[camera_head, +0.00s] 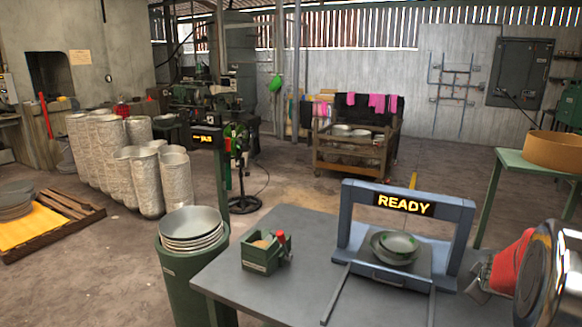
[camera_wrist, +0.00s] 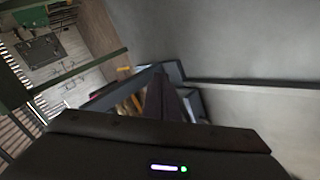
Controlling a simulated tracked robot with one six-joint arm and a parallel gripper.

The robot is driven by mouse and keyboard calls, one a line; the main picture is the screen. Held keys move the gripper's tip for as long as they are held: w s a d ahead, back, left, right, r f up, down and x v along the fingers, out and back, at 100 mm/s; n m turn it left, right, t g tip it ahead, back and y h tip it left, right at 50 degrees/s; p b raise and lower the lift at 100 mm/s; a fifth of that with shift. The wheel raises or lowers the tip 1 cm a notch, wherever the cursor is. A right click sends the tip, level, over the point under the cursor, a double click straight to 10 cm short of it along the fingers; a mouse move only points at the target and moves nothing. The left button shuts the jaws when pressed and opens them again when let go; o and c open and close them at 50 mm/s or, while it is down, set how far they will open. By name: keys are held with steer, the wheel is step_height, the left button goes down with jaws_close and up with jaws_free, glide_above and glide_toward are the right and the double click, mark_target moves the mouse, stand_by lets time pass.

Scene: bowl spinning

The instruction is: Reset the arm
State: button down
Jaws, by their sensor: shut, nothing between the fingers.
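My gripper (camera_wrist: 158,75) shows in the wrist view as a dark body with its narrow fingers together and nothing held between them. The wrist view is tilted, with a grey surface filling its right side. In the head view, I cannot clearly pick out the gripper. A blue-grey frame (camera_head: 351,205) with a lit READY sign (camera_head: 404,204) stands on the grey table (camera_head: 290,285). A small bowl (camera_head: 398,243) with green in it sits within the frame.
A green box (camera_head: 262,258) stands on the table left of the frame. A red item (camera_head: 512,262) and a shiny round metal part (camera_head: 555,270) are at right. Open floor (camera_head: 290,185) lies behind.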

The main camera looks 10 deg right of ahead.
steer(key=s+a+r+m+g, duration=0.2)
steer(key=s+a+m, duration=0.1)
steer(key=s+a, duration=0.3)
steer(key=s+a+r+m+g, duration=0.2)
steer(key=s+a+r+m, duration=0.1)
steer(key=s+a, duration=0.3)
steer(key=s+a+r+y, duration=0.1)
steer(key=s+a, duration=0.3)
steer(key=a, duration=0.6)
steer(key=s+a+r+t+y, duration=0.1)
steer(key=s+a+r+y, duration=0.1)
steer(key=a, duration=0.9)
steer(key=s+a+r+n+y, duration=0.1)
steer(key=s+a+y, duration=0.2)
steer(key=s+a, duration=0.3)
steer(key=a, duration=0.5)
steer(key=shift+s+r+t, duration=0.15)
steer(key=shift+s+t, duration=0.2)
steer(key=shift+t, duration=0.05)
